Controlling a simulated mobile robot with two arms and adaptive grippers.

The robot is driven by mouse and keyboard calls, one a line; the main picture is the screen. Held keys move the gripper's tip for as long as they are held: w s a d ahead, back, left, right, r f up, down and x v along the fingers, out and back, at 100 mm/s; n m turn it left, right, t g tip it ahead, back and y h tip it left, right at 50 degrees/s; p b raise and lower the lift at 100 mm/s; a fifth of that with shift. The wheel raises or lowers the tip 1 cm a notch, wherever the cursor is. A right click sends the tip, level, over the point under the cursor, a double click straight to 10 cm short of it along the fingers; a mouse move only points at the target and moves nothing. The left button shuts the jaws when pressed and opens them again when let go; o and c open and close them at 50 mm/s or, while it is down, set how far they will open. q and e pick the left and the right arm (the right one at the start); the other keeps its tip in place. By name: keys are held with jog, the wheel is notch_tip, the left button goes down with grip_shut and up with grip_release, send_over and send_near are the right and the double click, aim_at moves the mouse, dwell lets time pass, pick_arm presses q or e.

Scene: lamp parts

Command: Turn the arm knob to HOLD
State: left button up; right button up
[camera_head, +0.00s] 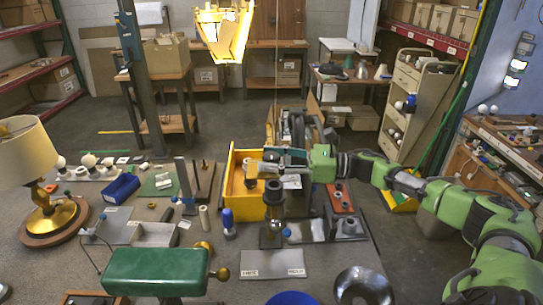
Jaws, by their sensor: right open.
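A black upright post (273,203) with a dark collar stands on the workbench behind a grey plate (272,265). The plate carries two small labels, one at each end, too small to read surely. Which part is the arm knob I cannot tell for certain. My right gripper (268,166) comes in from the right, above the post and in front of the yellow bin. It is open. A pale cylindrical piece (252,169) shows by its fingertips; whether they touch I cannot tell. My left gripper is not in view.
The yellow bin (234,190) stands behind the post. A green lamp shade (156,271) with brass knobs is at front left, a lamp (52,217) at far left. A blue-handled tool (228,224) stands left of the post.

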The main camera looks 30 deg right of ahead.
jog(key=c, duration=1.2)
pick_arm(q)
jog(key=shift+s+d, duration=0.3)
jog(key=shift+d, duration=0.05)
pick_arm(e)
jog(key=shift+o, duration=0.2)
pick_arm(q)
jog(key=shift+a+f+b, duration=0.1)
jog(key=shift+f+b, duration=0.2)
pick_arm(e)
jog(key=shift+s+f+m+t+h, duration=0.1)
jog(key=shift+f+m+t+h, duration=0.05)
jog(key=shift+m+t+h, duration=0.2)
jog(key=shift+t+h, duration=0.25)
jog(key=shift+m+t+h+b, duration=0.5)
jog(key=shift+m+t+h, duration=0.3)
jog(key=shift+m+h, duration=0.25)
jog(key=m+h, duration=0.1)
jog(key=m+t+h, duration=0.1)
jog(key=h, duration=0.1)
jog(key=shift+r+t, duration=0.2)
jog(key=shift+t, duration=0.1)
pick_arm(q)
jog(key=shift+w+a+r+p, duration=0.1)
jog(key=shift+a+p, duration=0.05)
jog(key=shift+p, duration=0.45)
pick_arm(e)
jog(key=shift+m+t+h, duration=0.6)
jog(key=shift+m+h, duration=0.7)
jog(key=shift+h, duration=0.85)
